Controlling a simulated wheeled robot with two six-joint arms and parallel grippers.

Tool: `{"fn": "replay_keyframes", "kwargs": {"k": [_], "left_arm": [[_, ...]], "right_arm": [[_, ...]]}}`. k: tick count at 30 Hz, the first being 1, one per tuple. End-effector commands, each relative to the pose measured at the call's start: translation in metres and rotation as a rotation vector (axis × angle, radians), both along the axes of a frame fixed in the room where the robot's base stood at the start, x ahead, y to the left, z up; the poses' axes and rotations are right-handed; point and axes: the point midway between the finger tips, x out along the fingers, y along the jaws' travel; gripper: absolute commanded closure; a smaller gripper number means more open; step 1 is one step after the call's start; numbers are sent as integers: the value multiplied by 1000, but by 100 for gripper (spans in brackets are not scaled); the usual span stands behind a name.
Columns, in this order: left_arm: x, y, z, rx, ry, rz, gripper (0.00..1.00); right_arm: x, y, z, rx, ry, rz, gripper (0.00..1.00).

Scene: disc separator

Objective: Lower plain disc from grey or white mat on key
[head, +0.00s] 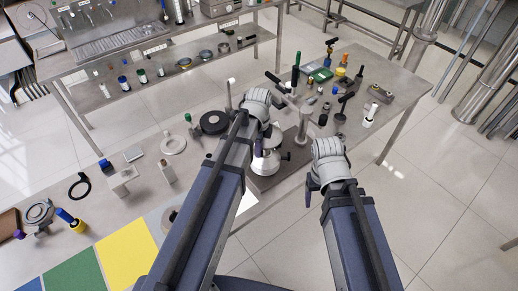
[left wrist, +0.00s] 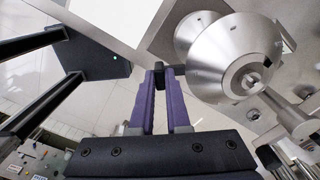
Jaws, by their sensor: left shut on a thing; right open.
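Silvery conical discs stand on a stand (head: 266,163) beside my left forearm in the head view. In the left wrist view a large silvery cone (left wrist: 228,58) with a central hub fills the upper right. My left gripper (left wrist: 158,80) has its purple fingers shut on a small dark block, close beside the cone's edge. I cannot tell whether block and cone are joined. A white mat (head: 246,202) shows between my arms.
Yellow (head: 126,252), green (head: 75,272) and blue mats lie at the bench's left front. A black ring (head: 213,122), a white ring (head: 173,144) and small bottles stand behind them. Several tools and a green box (head: 319,74) crowd the back right.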

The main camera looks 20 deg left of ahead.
Motion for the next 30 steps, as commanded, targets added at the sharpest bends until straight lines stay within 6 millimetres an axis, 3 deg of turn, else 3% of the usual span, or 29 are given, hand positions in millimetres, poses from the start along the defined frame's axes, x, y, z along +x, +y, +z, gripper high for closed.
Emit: {"fn": "replay_keyframes", "kwargs": {"k": [8, 21, 30], "left_arm": [[0, 0, -3, 0, 0, -1, 100], [0, 0, -41, 0, 0, -1, 100], [0, 0, -40, 0, 0, -1, 100]], "right_arm": [[0, 0, -3, 0, 0, 1, 29], [0, 0, -41, -2, 0, 9, 29], [0, 0, -40, -2, 0, 9, 29]]}}
